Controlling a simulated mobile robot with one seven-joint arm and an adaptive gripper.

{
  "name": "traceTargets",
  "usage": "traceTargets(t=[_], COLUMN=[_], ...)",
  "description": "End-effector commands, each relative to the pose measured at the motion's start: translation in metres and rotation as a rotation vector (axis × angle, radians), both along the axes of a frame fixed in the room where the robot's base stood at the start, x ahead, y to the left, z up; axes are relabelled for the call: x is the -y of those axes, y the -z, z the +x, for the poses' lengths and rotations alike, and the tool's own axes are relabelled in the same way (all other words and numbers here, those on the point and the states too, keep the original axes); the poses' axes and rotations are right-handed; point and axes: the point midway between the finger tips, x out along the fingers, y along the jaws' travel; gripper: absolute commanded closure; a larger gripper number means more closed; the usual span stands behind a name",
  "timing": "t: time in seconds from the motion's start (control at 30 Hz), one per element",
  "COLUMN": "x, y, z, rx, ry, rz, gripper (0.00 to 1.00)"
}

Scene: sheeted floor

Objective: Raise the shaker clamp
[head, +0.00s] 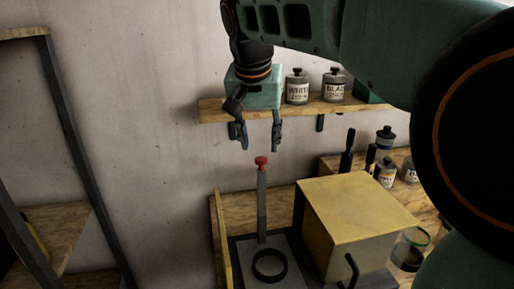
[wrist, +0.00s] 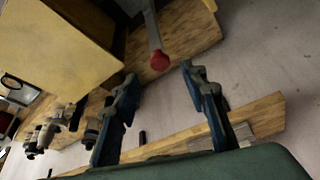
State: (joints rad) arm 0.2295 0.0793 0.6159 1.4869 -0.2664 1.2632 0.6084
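The shaker clamp shows as an upright grey bar (head: 262,210) with a red knob (head: 261,161) on top. It rises from a dark base plate (head: 246,249) on the wooden bench, behind a black ring (head: 269,265). My gripper (head: 255,147) is open and empty, its fingers pointing down just above the red knob. In the wrist view the red knob (wrist: 160,61) lies ahead, between and beyond the spread fingertips (wrist: 159,75), not touching them as far as I can see.
A yellow box (head: 360,215) stands right of the clamp. Several bottles (head: 386,172) stand at the back right. A dark-framed rack (head: 75,150) is at left.

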Motion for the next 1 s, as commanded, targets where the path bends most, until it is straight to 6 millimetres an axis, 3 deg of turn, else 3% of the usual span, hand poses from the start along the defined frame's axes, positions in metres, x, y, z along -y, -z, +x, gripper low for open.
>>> traceTargets(t=[0.1,0.3,0.7,1.0], x=[0.002,0.004,0.004,0.004], y=[0.022,0.045,0.051,0.051], z=[0.008,0.018,0.021,0.021], rx=[-0.003,-0.001,0.001,0.001], ry=[-0.001,0.001,0.000,0.001], rz=[-0.001,0.001,0.001,0.001], gripper=[0.60,0.60,0.60,0.93])
